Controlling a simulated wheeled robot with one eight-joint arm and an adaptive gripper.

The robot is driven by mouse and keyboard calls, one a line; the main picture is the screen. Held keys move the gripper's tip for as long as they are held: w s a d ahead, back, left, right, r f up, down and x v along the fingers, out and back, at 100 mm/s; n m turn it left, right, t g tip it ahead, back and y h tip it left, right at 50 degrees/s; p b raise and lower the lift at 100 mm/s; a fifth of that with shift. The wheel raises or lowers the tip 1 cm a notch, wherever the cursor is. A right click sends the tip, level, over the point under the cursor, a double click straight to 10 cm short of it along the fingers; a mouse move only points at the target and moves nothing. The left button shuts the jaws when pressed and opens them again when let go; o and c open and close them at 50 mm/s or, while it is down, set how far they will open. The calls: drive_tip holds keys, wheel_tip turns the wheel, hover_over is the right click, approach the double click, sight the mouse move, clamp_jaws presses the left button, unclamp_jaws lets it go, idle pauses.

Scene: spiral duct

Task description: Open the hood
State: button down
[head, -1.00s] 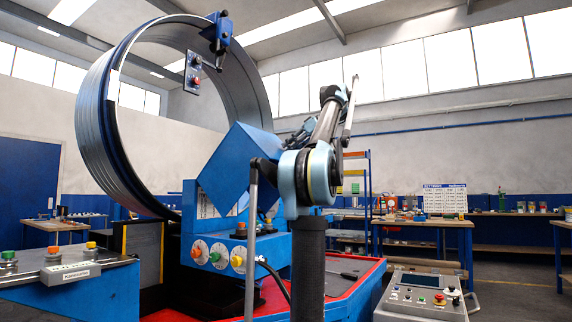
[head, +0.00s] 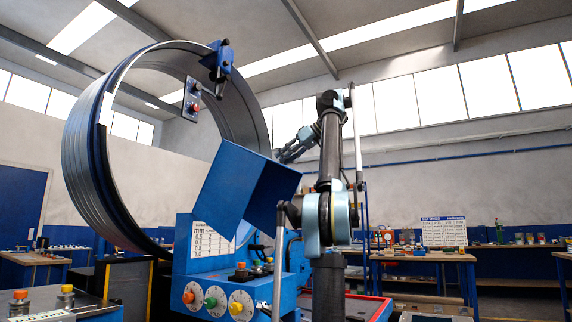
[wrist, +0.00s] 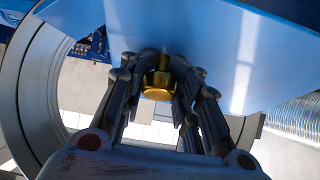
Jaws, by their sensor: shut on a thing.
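The blue hood (head: 245,195) of the machine is raised and tilted above the control box in the head view, with its open underside facing down and right. Its blue face (wrist: 200,40) fills the top of the wrist view. My gripper (head: 287,152) is at the hood's upper right edge. In the wrist view my gripper (wrist: 160,72) has its fingers on both sides of a brass-yellow knob (wrist: 157,88) on the hood and is shut on it. The exact finger contact is partly hidden by the fingers.
Below the hood are a white number plate (head: 212,240) and a box with coloured knobs (head: 212,298). A large metal spiral ring (head: 85,150) stands at left, with a hanging button panel (head: 191,99). Workbenches (head: 430,257) stand at the back right.

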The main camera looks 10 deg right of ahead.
drive_tip(key=shift+w, duration=0.15)
drive_tip(key=c, duration=1.6)
unclamp_jaws()
drive_tip(key=o, duration=0.3)
drive_tip(key=shift+w+a, duration=0.1)
drive_tip(key=shift+s+d+r, duration=0.15)
drive_tip(key=shift+s+d, duration=0.05)
drive_tip(key=shift+d, duration=0.05)
drive_tip(key=s+d, duration=0.2)
drive_tip(key=d, duration=0.1)
drive_tip(key=s+d, duration=0.6)
drive_tip(key=shift+d+r, duration=0.1)
